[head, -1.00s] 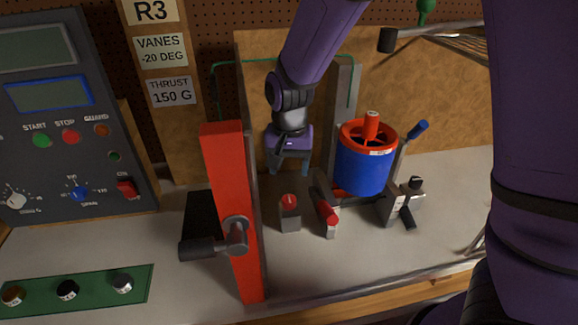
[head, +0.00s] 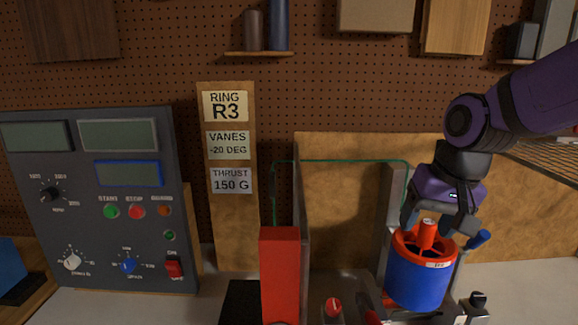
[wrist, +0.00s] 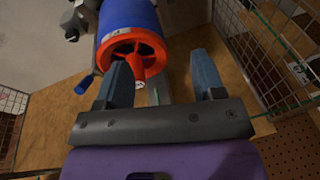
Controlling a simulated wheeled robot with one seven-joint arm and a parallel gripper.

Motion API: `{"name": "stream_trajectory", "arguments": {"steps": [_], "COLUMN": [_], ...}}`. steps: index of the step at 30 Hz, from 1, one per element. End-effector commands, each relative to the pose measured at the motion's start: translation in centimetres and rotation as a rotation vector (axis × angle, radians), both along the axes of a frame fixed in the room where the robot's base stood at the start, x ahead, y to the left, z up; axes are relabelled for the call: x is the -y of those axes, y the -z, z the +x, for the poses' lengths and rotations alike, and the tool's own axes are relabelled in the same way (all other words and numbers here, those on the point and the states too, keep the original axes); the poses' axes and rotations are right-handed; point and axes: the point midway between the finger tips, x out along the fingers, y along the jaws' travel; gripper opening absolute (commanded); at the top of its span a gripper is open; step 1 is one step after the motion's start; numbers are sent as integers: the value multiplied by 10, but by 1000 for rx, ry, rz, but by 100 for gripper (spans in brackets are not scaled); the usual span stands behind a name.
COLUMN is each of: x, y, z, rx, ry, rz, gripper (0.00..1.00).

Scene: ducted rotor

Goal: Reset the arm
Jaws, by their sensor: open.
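My gripper (head: 440,222) is open and empty. In the head view it is just above and in front of or over the blue ducted rotor (head: 418,283), which has a red ring and a red hub on top. In the wrist view the two blue-grey fingers (wrist: 167,82) are spread apart, and the rotor (wrist: 128,22) with its red-orange rim lies beyond the left finger. I cannot tell whether a finger touches the rim. My purple arm reaches in from the right.
A red upright post (head: 280,275) stands left of the rotor beside a clear guard panel (head: 340,215). A grey control panel (head: 95,200) is at the left. A blue-handled lever (head: 478,240) is close right of the rotor. Wire mesh (wrist: 262,55) shows in the wrist view.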

Motion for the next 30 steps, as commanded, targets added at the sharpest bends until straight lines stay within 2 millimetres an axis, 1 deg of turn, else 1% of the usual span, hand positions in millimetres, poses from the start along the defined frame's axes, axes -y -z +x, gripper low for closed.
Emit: {"name": "stream_trajectory", "arguments": {"steps": [1,6,12,16,18,21,30], "x": [10,35,58,67,69,72,72], "y": [-11,-34,-53,-59,-60,-61,-61], "z": [-10,-46,-89,-111,-120,-127,-130], "rx": [29,106,192,230,244,255,258], "ry": [-3,-34,-60,-71,-76,-80,-82], "rz": [-1,-31,-91,-132,-150,-167,-173], "gripper": [63,63,63,63,63,63,63]}}
